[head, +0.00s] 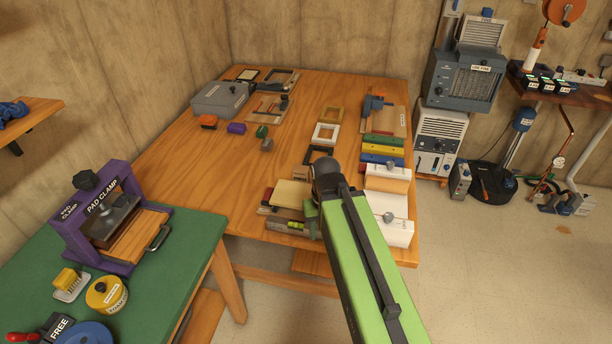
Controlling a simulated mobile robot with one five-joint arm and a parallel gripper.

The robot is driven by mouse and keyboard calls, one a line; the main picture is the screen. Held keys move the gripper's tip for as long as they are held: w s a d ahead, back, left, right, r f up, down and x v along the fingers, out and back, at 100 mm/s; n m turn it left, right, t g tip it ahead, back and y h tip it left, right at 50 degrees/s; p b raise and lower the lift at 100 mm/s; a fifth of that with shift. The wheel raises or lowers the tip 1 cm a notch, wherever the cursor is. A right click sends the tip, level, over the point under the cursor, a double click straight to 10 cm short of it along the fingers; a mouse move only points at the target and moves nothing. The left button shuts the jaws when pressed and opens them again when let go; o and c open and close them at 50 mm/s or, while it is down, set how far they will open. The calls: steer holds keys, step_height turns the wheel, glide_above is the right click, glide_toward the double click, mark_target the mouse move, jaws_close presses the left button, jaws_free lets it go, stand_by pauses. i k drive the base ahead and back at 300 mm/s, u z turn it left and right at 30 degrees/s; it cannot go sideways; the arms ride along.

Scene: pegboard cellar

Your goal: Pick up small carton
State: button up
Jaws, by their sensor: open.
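I cannot tell for certain which thing is the small carton. A pale tan, flat-topped box-like piece (291,194) lies near the front edge of the wooden table (205,160), just left of my arm. A small grey-brown block (267,145) sits near the table's middle, by a green piece (262,131), a purple one (236,128) and an orange one (208,122). My green arm reaches up from the bottom over the table's front right. Its dark joint is beside the tan piece. My gripper's jaws do not show, and the arm hides part of the table.
A grey case (219,99) stands at the back left. A green bench with a purple pad clamp (92,215) adjoins at left. The table's left-middle is clear.

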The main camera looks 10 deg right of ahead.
mark_target(301, 173)
steer(key=u, duration=4.2)
steer(key=i, duration=0.1)
steer(key=z, duration=0.85)
steer(key=k, duration=1.7)
steer(key=z, duration=0.75)
steer(key=i, duration=1)
steer(key=u, duration=0.1)
